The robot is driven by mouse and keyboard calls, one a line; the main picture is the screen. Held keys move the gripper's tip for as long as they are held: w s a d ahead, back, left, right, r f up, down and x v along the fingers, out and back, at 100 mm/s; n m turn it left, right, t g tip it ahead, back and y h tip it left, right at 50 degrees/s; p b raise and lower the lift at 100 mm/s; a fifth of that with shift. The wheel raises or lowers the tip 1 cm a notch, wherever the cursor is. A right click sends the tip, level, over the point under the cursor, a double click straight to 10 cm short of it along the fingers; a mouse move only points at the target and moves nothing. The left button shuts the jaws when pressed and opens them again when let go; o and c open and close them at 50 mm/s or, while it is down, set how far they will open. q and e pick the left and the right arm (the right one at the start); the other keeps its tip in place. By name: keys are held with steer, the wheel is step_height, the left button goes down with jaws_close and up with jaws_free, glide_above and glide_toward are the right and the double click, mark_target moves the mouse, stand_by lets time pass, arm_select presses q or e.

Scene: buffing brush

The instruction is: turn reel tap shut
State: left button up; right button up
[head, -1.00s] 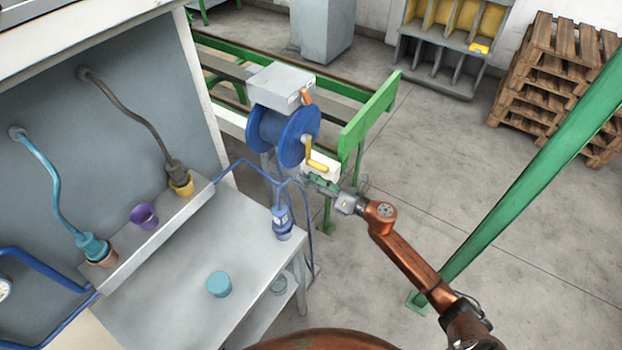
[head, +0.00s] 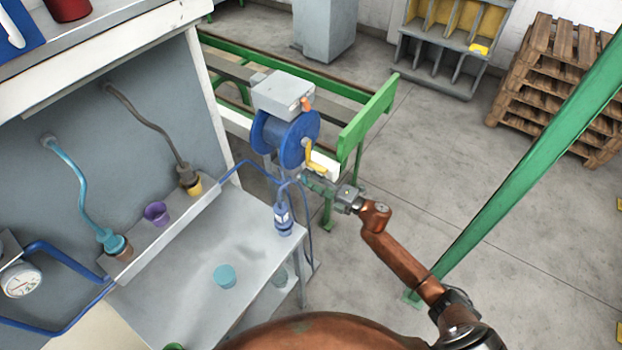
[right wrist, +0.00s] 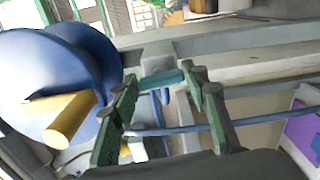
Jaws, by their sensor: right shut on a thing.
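The blue hose reel (head: 285,137) stands at the end of the green frame, with a yellow crank (head: 317,160) on its side. My right gripper (head: 308,180) is just below the crank, beside the reel. In the right wrist view its green fingers (right wrist: 165,92) stand around a small teal bar (right wrist: 160,80) below a grey block (right wrist: 158,55). The bar looks like the reel tap's handle, and the gripper is shut on it. The fingers hide part of it, and its exact angle is hard to tell. My left gripper is out of view.
A grey bench (head: 190,275) with a blue bottle (head: 283,218) and a teal cup (head: 224,276) is at left. A blue hose (head: 245,165) runs from reel to bench. A green post (head: 520,170) slants at right. The floor (head: 440,160) between is clear.

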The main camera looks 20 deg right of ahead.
steer(key=shift+m, duration=0.6)
steer(key=o, duration=1.2)
steer(key=shift+c, duration=0.2)
steer(key=shift+d, duration=0.1)
steer(key=v, duration=1.2)
